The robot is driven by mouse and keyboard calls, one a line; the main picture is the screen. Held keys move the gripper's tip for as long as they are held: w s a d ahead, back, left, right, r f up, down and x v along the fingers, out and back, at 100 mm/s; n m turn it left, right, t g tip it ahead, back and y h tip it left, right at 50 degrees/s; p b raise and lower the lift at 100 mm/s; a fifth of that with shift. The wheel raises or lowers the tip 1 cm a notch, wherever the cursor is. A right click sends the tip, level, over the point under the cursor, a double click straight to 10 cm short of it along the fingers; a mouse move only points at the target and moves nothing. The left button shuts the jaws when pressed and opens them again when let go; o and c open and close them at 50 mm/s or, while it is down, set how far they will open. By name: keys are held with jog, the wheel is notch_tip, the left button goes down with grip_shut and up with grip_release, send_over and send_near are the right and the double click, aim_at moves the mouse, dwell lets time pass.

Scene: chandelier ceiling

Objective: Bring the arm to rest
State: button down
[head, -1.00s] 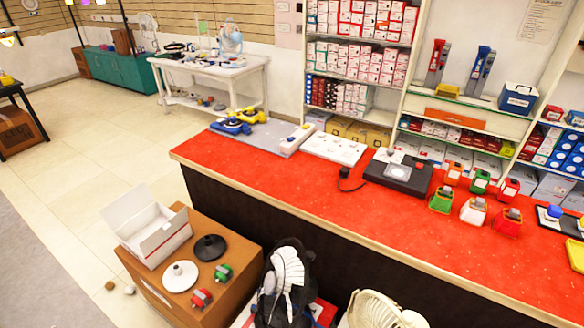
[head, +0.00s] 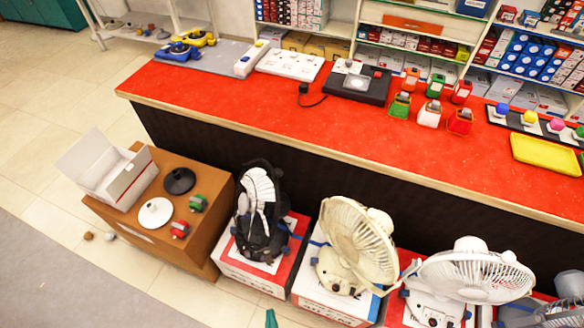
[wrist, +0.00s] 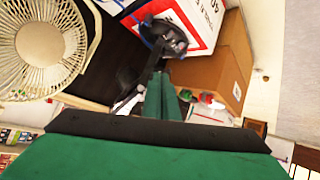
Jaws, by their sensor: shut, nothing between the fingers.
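My gripper (wrist: 160,84) shows in the wrist view as narrow green fingers, close together, with nothing seen between them. The broad green and black part of my own arm fills the bottom of that view. In the head view only a small green tip (head: 271,318) shows at the bottom edge, in front of the boxes with fans; the rest of the arm is out of sight there. Beyond the fingers in the wrist view are a red and white box (wrist: 203,22) and a brown box (wrist: 233,65). I cannot tell the exact gap to them.
A red-topped counter (head: 250,110) runs across the head view. Before it stand a brown carton (head: 205,168) with an open white box (head: 108,170), a black fan (head: 262,205), a cream fan (head: 355,245) and a white fan (head: 470,272). Floor at left (head: 40,170) is clear.

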jog(key=s+d+r+m+t+h, duration=0.1)
jog(key=s+d+r+m+t, duration=0.1)
jog(key=r, duration=0.8)
jog(key=s+d+r+m+t+h, duration=0.1)
jog(key=s+d+r+m+t, duration=0.1)
jog(key=r, duration=0.8)
jog(key=shift+s+d+m+t, duration=0.3)
jog(key=shift+s+d+m, duration=0.4)
jog(key=shift+d, duration=0.4)
jog(key=shift+d, duration=0.15)
